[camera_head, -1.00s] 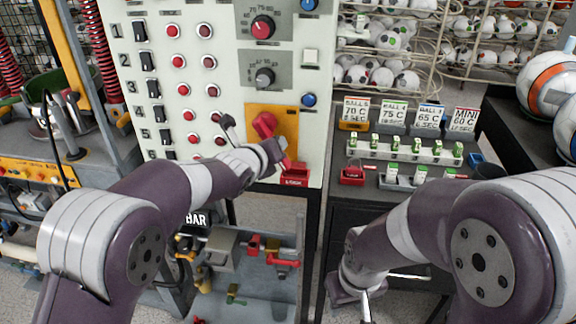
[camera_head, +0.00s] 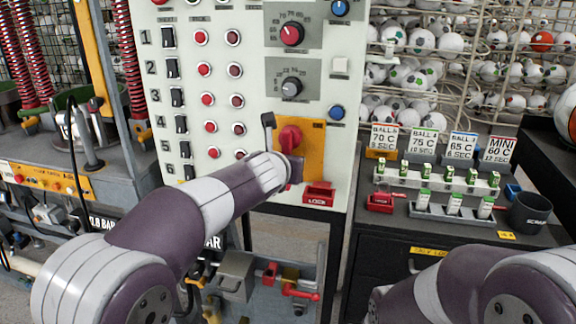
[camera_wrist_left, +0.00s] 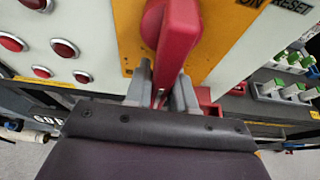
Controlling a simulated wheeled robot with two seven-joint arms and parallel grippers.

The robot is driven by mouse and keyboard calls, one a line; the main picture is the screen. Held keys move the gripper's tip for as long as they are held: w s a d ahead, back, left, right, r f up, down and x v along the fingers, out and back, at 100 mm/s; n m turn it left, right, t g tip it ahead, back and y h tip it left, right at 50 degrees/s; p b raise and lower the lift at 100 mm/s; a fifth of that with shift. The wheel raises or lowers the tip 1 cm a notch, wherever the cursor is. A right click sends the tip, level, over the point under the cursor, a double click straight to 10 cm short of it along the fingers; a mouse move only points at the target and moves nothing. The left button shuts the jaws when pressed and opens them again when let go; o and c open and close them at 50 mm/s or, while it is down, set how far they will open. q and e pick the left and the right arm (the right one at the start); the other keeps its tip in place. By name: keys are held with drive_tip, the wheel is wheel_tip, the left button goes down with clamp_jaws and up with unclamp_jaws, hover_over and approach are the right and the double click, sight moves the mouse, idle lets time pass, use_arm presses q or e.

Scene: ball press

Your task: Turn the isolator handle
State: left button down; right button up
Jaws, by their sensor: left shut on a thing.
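The red isolator handle (camera_head: 289,138) is on an orange plate (camera_head: 314,140) at the lower right of the white control panel. My left gripper (camera_head: 295,166) is at its lower end and hides that part in the head view. In the left wrist view the handle (camera_wrist_left: 175,40) stands close in front of the gripper (camera_wrist_left: 165,86). The grey fingers are on both sides of its lower end, shut on it.
A red lock box (camera_head: 318,194) sits just below and right of the handle. A dark lever (camera_head: 268,121) is at the plate's upper left. Panel buttons (camera_head: 211,126) are to the left. A bench with labelled cards (camera_head: 421,141) and a scrap cup (camera_head: 530,212) is to the right.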

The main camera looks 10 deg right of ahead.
idle(0.3)
use_arm(q)
drive_tip(key=c, duration=1)
unclamp_jaws()
drive_tip(key=shift+c, duration=0.2)
drive_tip(key=shift+s+a+r, duration=0.15)
drive_tip(key=shift+s+r, duration=0.05)
drive_tip(key=shift+s, duration=0.2)
drive_tip(key=v, duration=1.1)
drive_tip(key=shift+s+p, duration=0.3)
drive_tip(key=shift+a+r, duration=0.1)
drive_tip(key=shift+a, duration=0.05)
